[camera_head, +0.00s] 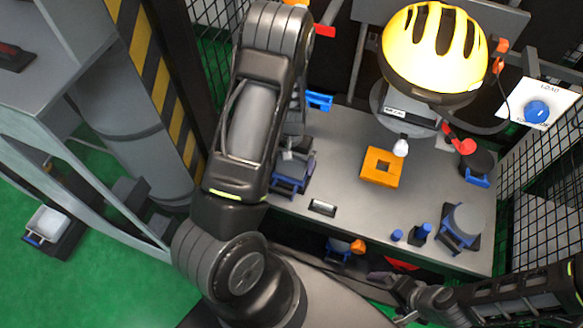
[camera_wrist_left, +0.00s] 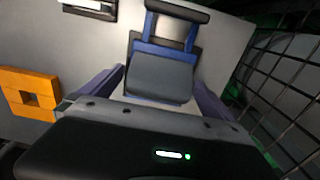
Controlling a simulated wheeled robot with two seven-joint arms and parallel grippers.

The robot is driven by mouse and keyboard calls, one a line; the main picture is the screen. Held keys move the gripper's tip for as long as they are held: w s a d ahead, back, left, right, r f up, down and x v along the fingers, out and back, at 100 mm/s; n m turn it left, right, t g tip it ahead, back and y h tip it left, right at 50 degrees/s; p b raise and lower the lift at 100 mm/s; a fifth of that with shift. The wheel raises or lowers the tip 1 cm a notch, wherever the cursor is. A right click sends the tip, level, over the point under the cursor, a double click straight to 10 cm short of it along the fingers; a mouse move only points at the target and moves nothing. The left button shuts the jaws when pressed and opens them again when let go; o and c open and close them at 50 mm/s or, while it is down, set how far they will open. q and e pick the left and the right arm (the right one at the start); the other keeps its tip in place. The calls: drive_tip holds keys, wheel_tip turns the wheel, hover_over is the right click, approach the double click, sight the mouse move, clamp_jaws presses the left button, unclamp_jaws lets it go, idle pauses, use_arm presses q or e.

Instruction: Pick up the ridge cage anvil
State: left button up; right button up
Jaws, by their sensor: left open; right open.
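The ridge cage anvil, as I take it, is a grey ridged block in a blue frame with a dark handle bar. It shows in the left wrist view (camera_wrist_left: 160,78) and on the left part of the table in the head view (camera_head: 288,186), partly hidden by my left arm. My left gripper (camera_head: 296,162) is over it, open; in the left wrist view its purple-grey fingers (camera_wrist_left: 157,98) stand on either side of the block, and I cannot tell whether they touch it. My right gripper (camera_head: 388,281) is open near the table's front edge, small in view.
An orange square block with a hole (camera_head: 381,167) sits mid-table. A rounded grey piece in a blue frame (camera_head: 464,222) stands at the right, beside small blue pegs (camera_head: 421,232). A yellow helmet (camera_head: 433,50) hangs above the back. Wire mesh (camera_head: 530,190) borders the right side.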

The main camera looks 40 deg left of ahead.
idle(0.5)
use_arm(q)
drive_tip(key=shift+w+r, duration=0.1)
drive_tip(key=c, duration=2)
